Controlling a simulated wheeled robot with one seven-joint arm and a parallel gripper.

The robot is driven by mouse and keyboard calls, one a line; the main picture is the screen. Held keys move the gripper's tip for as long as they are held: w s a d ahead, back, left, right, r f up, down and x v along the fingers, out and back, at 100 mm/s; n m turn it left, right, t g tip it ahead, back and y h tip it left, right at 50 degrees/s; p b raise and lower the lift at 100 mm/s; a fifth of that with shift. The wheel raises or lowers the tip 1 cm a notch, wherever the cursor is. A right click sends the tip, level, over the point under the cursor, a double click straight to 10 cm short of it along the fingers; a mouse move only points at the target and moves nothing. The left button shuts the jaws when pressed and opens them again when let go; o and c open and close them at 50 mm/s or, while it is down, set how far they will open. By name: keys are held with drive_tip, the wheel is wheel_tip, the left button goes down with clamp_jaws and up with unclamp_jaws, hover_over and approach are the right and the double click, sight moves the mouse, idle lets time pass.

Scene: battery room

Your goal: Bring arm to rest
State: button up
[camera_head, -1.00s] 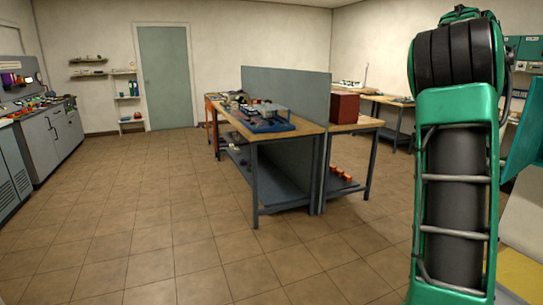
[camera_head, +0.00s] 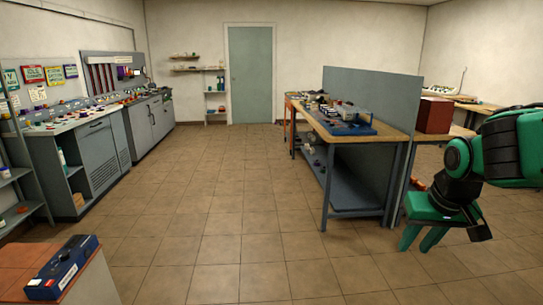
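My arm, green and black, reaches in from the right edge in the head view. My gripper (camera_head: 422,240) hangs at its end, pointing down in front of the right end of the workbench. Its two green fingers show a gap between them with nothing in it. My gripper looks open and empty. The upper part of my arm is cut off by the frame's edge.
A workbench (camera_head: 345,130) with a grey divider (camera_head: 385,105) stands right of centre. A dark blue box (camera_head: 62,265) lies on a stand at the lower left. Grey cabinets (camera_head: 95,155) line the left wall. The middle floor is clear to a door (camera_head: 250,75).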

drive_tip(key=s+a+f+n, duration=0.2)
drive_tip(key=s+a+f, duration=0.1)
drive_tip(key=s+a, duration=0.1)
drive_tip(key=s+d+m+g, duration=0.2)
drive_tip(key=s+d+m, duration=0.1)
drive_tip(key=s+d, duration=0.2)
drive_tip(key=s+d+f+m+g, duration=0.1)
drive_tip(key=s+d, duration=0.4)
drive_tip(key=s, duration=0.5)
drive_tip(key=m+g, duration=0.1)
drive_tip(key=m, duration=0.1)
drive_tip(key=shift+s+d+m+y, duration=0.3)
drive_tip(key=shift+d, duration=0.05)
drive_tip(key=shift+f, duration=0.1)
